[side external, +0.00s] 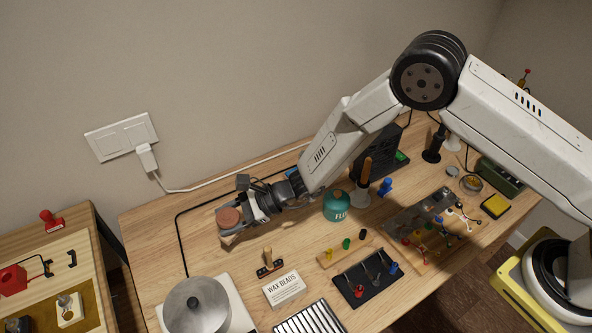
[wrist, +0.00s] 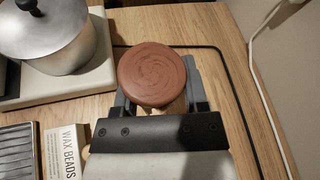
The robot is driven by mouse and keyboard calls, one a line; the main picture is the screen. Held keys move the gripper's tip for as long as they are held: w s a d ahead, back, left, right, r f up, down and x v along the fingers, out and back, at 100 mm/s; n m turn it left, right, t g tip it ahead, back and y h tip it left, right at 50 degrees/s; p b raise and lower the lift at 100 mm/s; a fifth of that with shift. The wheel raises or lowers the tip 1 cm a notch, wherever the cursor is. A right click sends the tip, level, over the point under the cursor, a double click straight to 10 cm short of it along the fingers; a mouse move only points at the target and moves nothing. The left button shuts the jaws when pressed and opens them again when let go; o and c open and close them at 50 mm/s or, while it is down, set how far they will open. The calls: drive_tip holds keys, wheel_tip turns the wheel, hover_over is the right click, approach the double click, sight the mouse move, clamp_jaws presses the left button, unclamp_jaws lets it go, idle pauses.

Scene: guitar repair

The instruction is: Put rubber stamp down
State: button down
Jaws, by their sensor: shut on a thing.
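My gripper (side external: 236,226) is shut on the rubber stamp (side external: 230,216), near the back left of the wooden table. The stamp shows a round, reddish-brown top with a pale wooden part below it. In the wrist view, the swirled round face of the stamp (wrist: 152,74) sits between the two grey fingers of my gripper (wrist: 160,98) and faces the camera. The top hides most of the stamp's lower part. I cannot tell whether its underside touches the table (side external: 160,235).
A metal pot (side external: 197,305) on a pale base stands at front left. A wooden-handled tool (side external: 268,262) and a wax beads box (side external: 284,289) lie to its right. A green canister (side external: 336,205) stands right of my gripper. A black cable (side external: 182,235) runs along the back left.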

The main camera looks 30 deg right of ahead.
drive_tip(key=shift+w+a+f, duration=0.4)
drive_tip(key=shift+w+f, duration=0.25)
drive_tip(key=shift+f, duration=0.3)
drive_tip(key=shift+w+a+f, duration=0.45)
drive_tip(key=shift+w+f, duration=0.25)
drive_tip(key=shift+f, duration=0.2)
drive_tip(key=shift+w+a+f, duration=0.4)
drive_tip(key=shift+w+f, duration=0.25)
drive_tip(key=shift+f, duration=0.3)
drive_tip(key=shift+w+a+f, duration=0.1)
drive_tip(key=shift+w+f, duration=0.05)
drive_tip(key=shift+f, duration=1.6)
drive_tip(key=shift+f, duration=0.1)
drive_tip(key=shift+c, duration=0.5)
unclamp_jaws()
drive_tip(key=shift+d+r, duration=0.25)
drive_tip(key=shift+v, duration=5.7)
